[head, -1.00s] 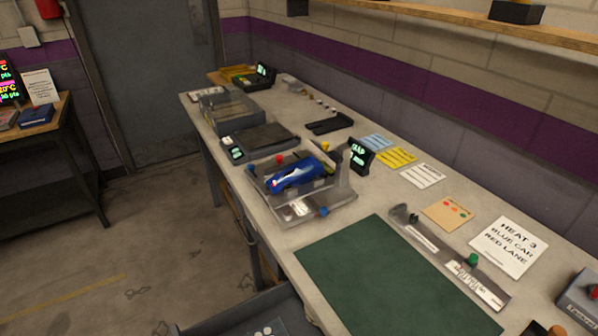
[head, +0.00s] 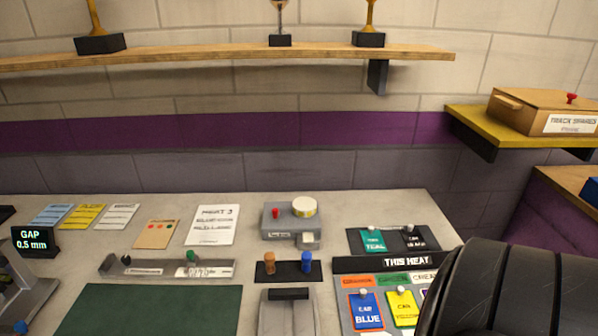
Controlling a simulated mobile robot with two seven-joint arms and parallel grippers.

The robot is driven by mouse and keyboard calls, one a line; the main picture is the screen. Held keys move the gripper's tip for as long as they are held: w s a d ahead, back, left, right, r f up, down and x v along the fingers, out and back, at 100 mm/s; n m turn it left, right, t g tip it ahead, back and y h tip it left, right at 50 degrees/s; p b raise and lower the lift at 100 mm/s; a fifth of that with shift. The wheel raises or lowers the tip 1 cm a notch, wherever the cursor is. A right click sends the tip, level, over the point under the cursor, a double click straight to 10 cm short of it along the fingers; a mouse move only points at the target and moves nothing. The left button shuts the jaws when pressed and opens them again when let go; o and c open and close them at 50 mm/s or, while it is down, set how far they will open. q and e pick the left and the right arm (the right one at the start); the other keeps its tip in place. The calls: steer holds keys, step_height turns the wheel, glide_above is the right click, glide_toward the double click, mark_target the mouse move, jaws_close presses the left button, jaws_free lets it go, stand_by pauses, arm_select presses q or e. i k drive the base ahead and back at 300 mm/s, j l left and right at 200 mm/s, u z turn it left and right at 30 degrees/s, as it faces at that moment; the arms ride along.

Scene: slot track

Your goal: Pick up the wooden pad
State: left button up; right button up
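I cannot pick out a wooden pad for certain in the head view. A flat tan card (head: 157,233) with coloured dots lies on the bench, left of the white heat sheet. A small orange-brown peg (head: 270,263) stands beside a blue peg (head: 306,262) on a black strip. Neither is clearly a pad. Neither of my grippers is in view. A dark part of my own body covers the lower right and hides that end of the bench.
The bench holds a green mat (head: 150,312), a metal slotted bar (head: 165,269), a grey box (head: 291,225) with a red button, and a THIS HEAT board (head: 347,266) with car tags. A trophy shelf (head: 230,58) and a track spares box (head: 545,108) are above.

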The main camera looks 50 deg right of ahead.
mark_target(270, 259)
steer(key=k+l+z, duration=0.1)
steer(key=z, duration=0.25)
steer(key=k+l+z, duration=0.1)
steer(key=z, duration=0.25)
steer(key=l+z, duration=0.15)
steer(key=z, duration=0.25)
steer(key=k+u, duration=0.15)
